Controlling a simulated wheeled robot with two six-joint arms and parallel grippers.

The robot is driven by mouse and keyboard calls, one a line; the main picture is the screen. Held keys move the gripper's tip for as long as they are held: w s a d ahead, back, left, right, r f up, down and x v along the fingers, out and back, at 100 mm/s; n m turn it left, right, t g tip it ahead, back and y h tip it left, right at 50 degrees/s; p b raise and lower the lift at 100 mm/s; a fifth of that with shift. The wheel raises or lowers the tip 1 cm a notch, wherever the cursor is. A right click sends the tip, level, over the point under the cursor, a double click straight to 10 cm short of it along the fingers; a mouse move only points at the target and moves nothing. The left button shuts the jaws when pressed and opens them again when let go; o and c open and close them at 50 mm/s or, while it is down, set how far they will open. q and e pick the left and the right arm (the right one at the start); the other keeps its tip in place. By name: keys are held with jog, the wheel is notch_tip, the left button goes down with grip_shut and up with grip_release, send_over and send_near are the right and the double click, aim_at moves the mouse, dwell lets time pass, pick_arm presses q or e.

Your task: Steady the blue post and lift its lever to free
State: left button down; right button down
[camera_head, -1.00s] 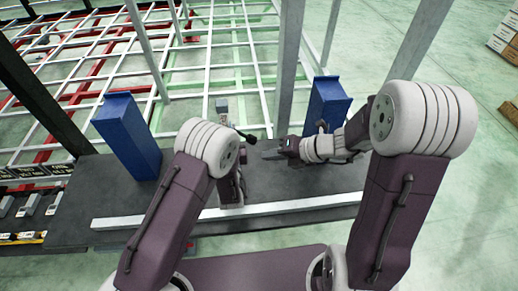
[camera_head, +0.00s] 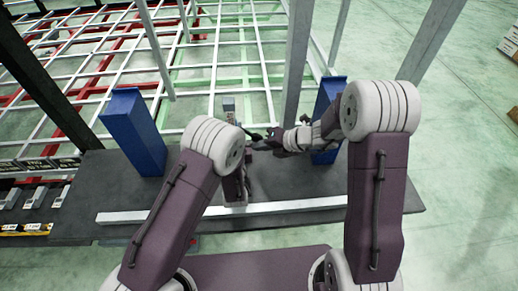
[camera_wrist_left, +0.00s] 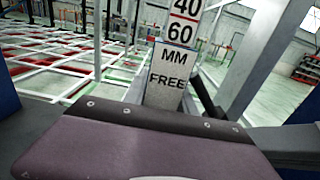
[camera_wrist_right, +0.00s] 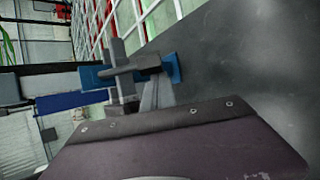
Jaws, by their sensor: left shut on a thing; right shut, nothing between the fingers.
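The grey marked post (camera_head: 229,106) stands at mid-platform in the head view; the left wrist view shows its "40 60 MM FREE" scale (camera_wrist_left: 167,78) close ahead. Its dark lever (camera_wrist_left: 206,98) slants beside it. Blue parts (camera_wrist_right: 172,68) show at it in the right wrist view. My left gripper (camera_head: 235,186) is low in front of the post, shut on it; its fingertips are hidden. My right gripper (camera_head: 266,143) is shut and empty, close to the lever's dark end (camera_head: 252,135); I cannot tell whether they touch.
Tall blue blocks stand left (camera_head: 133,133) and right (camera_head: 326,112) on the dark platform (camera_head: 385,196). The right block is behind my right arm. A pale bar (camera_head: 292,207) runs along the platform's front. Grey uprights (camera_head: 298,65) and a white lattice frame (camera_head: 205,70) lie beyond.

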aim_at(258, 136)
jog(key=shift+s+d+r+n+h, duration=0.1)
jog(key=shift+d+r+n+h, duration=0.3)
jog(key=shift+h, duration=1)
jog(key=shift+w+d+r, duration=0.1)
jog(key=shift+d+r, duration=0.15)
jog(key=shift+r, duration=0.7)
jog(key=shift+w+d+r, duration=0.1)
jog(key=shift+d+r, duration=0.15)
jog(key=shift+r, duration=0.65)
jog(key=shift+w+d+r, duration=0.1)
jog(key=shift+d+r, duration=0.15)
jog(key=shift+r, duration=0.7)
jog(key=r, duration=0.1)
jog(key=a+r, duration=0.1)
jog(key=r, duration=0.1)
jog(key=shift+s, duration=0.15)
